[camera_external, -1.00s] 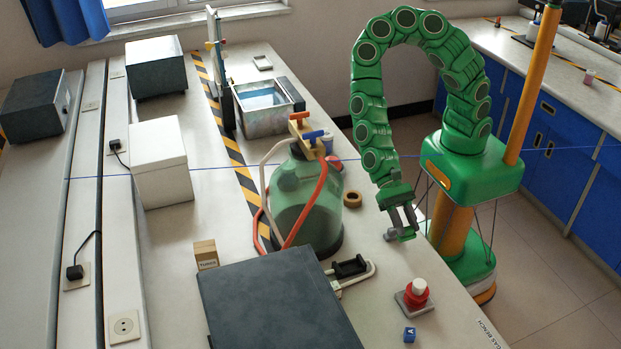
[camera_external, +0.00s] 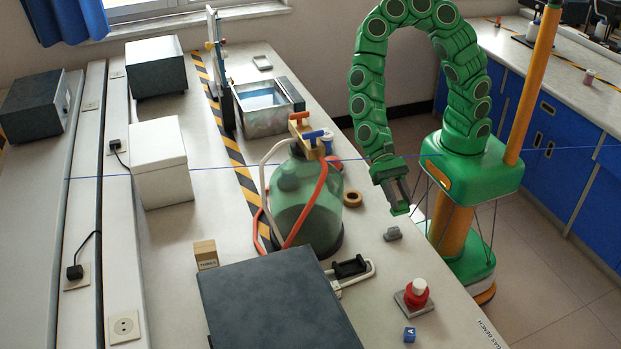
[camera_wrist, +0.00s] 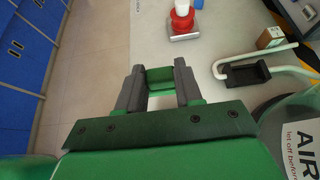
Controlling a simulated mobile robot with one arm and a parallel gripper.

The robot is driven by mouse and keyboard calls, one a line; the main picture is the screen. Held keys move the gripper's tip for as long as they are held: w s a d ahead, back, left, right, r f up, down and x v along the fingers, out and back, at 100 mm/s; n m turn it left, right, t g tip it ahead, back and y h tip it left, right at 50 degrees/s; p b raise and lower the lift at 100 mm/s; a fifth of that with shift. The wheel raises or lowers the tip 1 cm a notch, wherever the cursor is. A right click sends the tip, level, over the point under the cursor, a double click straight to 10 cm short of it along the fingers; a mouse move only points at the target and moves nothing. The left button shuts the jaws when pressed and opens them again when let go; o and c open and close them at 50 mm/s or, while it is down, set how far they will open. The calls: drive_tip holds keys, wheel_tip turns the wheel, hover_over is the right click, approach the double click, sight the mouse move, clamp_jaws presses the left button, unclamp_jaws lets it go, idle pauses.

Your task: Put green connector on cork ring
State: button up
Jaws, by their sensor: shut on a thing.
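The green connector (camera_wrist: 160,78) shows in the wrist view as a small green block between the two grey fingertips. My gripper (camera_wrist: 159,86) is shut on it. In the external view my gripper (camera_external: 403,206) hangs above the near right edge of the bench, and the connector is hard to make out there. The cork ring (camera_external: 352,199) is a brown ring lying flat on the bench, just right of the green glass bottle. It is left of my gripper in the external view. I cannot make out the ring in the wrist view.
A small grey piece (camera_external: 392,234) lies on the bench below my gripper. The large green bottle (camera_external: 305,205) with hoses stands close to the ring.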

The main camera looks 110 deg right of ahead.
drive_tip(key=s+d+r, duration=0.2)
drive_tip(key=s+d, duration=0.3)
drive_tip(key=d, duration=0.6)
drive_tip(key=s+d+r, duration=0.2)
drive_tip(key=s+d, duration=0.3)
drive_tip(key=d, duration=0.6)
drive_tip(key=w+f, duration=0.2)
drive_tip(key=w, duration=0.2)
drive_tip(key=w+a+f, duration=0.1)
drive_tip(key=w+f, duration=0.2)
drive_tip(key=w, duration=0.1)
drive_tip(key=w+f, duration=0.3)
drive_tip(key=w, duration=0.1)
drive_tip(key=shift+w+a, duration=0.25)
drive_tip(key=shift+w, duration=0.05)
drive_tip(key=shift+w+a+f, duration=0.1)
drive_tip(key=shift+w+f, duration=0.65)
drive_tip(key=shift+f, duration=1.7)
drive_tip(key=shift+f, duration=0.1)
drive_tip(key=o, duration=1)
